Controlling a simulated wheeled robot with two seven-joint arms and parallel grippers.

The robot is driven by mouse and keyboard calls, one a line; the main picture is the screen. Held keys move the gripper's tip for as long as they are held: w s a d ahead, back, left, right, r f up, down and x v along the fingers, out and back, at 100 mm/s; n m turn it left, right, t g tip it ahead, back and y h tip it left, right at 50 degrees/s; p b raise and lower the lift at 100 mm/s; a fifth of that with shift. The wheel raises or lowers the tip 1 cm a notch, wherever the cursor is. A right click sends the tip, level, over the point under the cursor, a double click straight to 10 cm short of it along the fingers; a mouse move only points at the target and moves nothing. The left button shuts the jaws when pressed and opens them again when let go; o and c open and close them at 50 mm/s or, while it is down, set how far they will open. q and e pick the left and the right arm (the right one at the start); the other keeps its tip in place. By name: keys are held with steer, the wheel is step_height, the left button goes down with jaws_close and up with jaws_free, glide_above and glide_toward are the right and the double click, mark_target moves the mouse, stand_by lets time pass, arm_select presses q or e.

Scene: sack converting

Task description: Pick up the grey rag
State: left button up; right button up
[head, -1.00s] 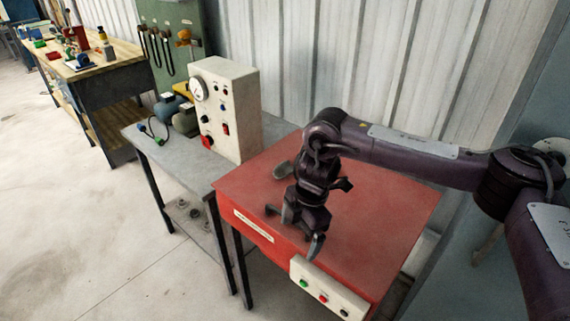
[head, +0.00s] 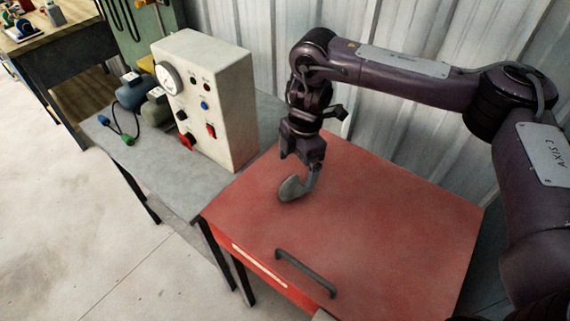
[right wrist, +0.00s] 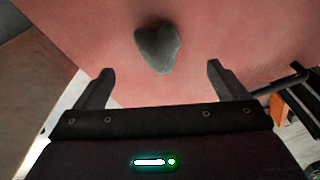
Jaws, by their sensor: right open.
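The grey rag (head: 291,189) is a small crumpled lump lying on the red table top (head: 370,215), near its left back part. My right gripper (head: 301,176) points down at the rag, its fingers apart with nothing between them. In the head view one finger overlaps the rag's right side. In the right wrist view the rag (right wrist: 157,47) lies on the red surface just beyond the open fingertips (right wrist: 160,68), roughly centred between them. I see no clear contact. My left gripper is out of view.
A dark bar handle (head: 305,272) stands at the red table's front edge. A tall cream control box (head: 206,100) with a gauge and switches stands on the grey bench (head: 160,165) to the left. A corrugated wall (head: 390,100) is behind. The red top's right side is clear.

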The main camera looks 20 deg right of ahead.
mark_target(294, 183)
steer(key=shift+w, duration=0.2)
steer(key=shift+s+a+f+p, duration=0.15)
steer(key=shift+s+f+p, duration=0.4)
steer(key=shift+f, duration=0.35)
steer(key=f, duration=0.1)
steer(key=f+p, duration=0.1)
steer(key=f, duration=0.1)
steer(key=f+p, duration=0.1)
steer(key=shift+w+f, duration=0.3)
steer(key=shift+f, duration=0.1)
steer(key=shift+a+f, duration=0.1)
steer(key=shift+f, duration=0.25)
steer(key=shift+s, duration=0.1)
steer(key=shift+c, duration=0.3)
steer(key=c, duration=1)
